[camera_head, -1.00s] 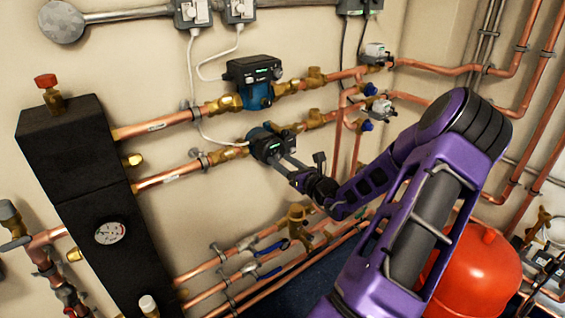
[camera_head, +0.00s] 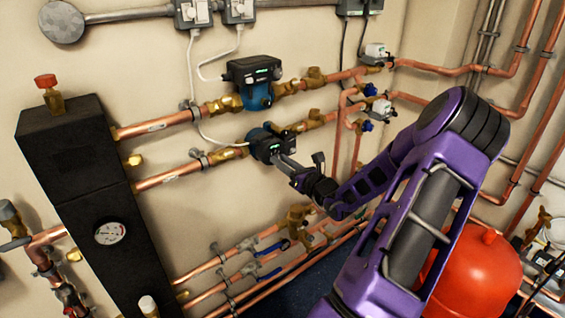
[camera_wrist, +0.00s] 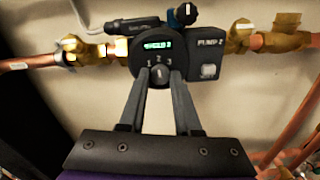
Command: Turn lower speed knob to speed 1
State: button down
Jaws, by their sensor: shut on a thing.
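The lower pump (camera_head: 262,140), dark-faced with a blue body, sits on the lower copper pipe. It fills the top middle of the wrist view as a black round face (camera_wrist: 150,36) with a lit green display (camera_wrist: 157,44), whose digit is too blurred to read surely. Below the display are the marks 1, 2 and 3 around the small speed knob (camera_wrist: 160,77). My gripper (camera_wrist: 160,72) is shut on this knob, one finger on each side. In the head view my gripper (camera_head: 279,158) reaches the pump face from the lower right. The fingers partly hide the knob, and its setting is unclear.
A similar upper pump (camera_head: 252,82) sits on the pipe above. A label reading PUMP 2 (camera_wrist: 209,42) is right of the knob. A black manifold block (camera_head: 75,150) stands left, a red tank (camera_head: 470,275) lower right. Valved pipes (camera_head: 245,270) run below.

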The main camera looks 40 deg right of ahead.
jog(key=n+b, duration=0.7)
jog(key=n, duration=0.1)
jog(key=shift+f, duration=0.1)
jog(key=shift+n, duration=0.4)
dwell(0.4)
jog(key=c, duration=0.6)
grip_release()
jog(key=shift+s, duration=0.15)
jog(key=s+a, duration=0.2)
jog(key=s, duration=1.5)
jog(key=shift+p, duration=0.35)
